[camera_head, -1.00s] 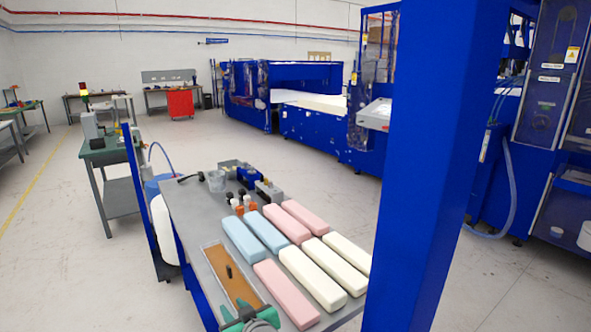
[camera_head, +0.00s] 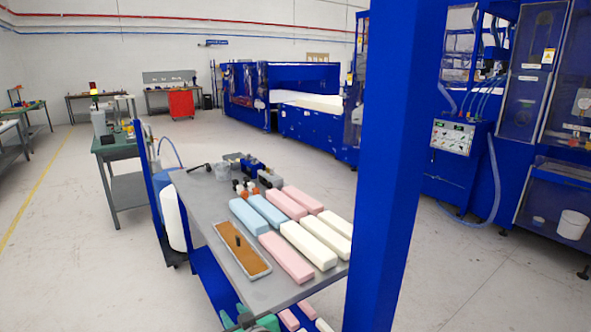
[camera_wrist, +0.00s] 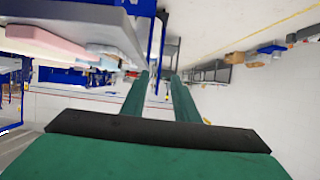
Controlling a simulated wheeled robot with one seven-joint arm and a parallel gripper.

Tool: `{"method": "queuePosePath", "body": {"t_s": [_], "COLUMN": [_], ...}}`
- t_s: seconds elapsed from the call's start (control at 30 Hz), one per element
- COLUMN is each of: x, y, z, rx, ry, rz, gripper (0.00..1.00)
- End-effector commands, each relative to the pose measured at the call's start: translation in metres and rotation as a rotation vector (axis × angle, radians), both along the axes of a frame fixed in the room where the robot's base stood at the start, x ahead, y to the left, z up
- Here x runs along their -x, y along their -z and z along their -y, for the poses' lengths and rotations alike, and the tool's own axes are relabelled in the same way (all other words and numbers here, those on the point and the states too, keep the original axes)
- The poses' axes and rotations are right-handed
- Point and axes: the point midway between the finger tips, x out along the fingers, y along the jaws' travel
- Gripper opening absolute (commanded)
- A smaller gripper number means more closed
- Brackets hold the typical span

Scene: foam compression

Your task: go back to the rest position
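My gripper (camera_head: 246,318) shows at the bottom edge of the head view, mostly cut off, at the near edge of the grey table (camera_head: 192,185). In the wrist view my gripper (camera_wrist: 159,75) has two green fingers standing apart with nothing between them. In the head view, several foam blocks lie on the table: blue blocks (camera_head: 248,217), pink blocks (camera_head: 286,257) and cream blocks (camera_head: 308,246). A tray (camera_head: 262,271) with a brown bottom and a small dark upright piece lies at the table's left side.
A blue post (camera_head: 375,180) stands close at the right of the table. Small bottles and fittings (camera_head: 245,188) stand at the table's far end. A green-topped bench (camera_head: 118,147) is at the left. Blue machines (camera_head: 310,120) stand behind. Open floor lies left of the table.

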Motion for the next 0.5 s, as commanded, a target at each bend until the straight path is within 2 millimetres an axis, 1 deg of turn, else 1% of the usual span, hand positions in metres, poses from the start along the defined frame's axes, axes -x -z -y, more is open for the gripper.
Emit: {"method": "queuePosePath", "body": {"t_s": [0.03,0.17,0.37,0.5], "x": [0.003,0.009,0.024,0.041], "y": [0.007,0.020,0.046,0.071], "z": [0.002,0.008,0.018,0.028], "rx": [-0.005,-0.016,-0.036,-0.053], "ry": [0.010,0.035,0.083,0.129], "rz": [-0.003,-0.005,-0.009,-0.013], "gripper": [0.28,0.28,0.28,0.28]}}
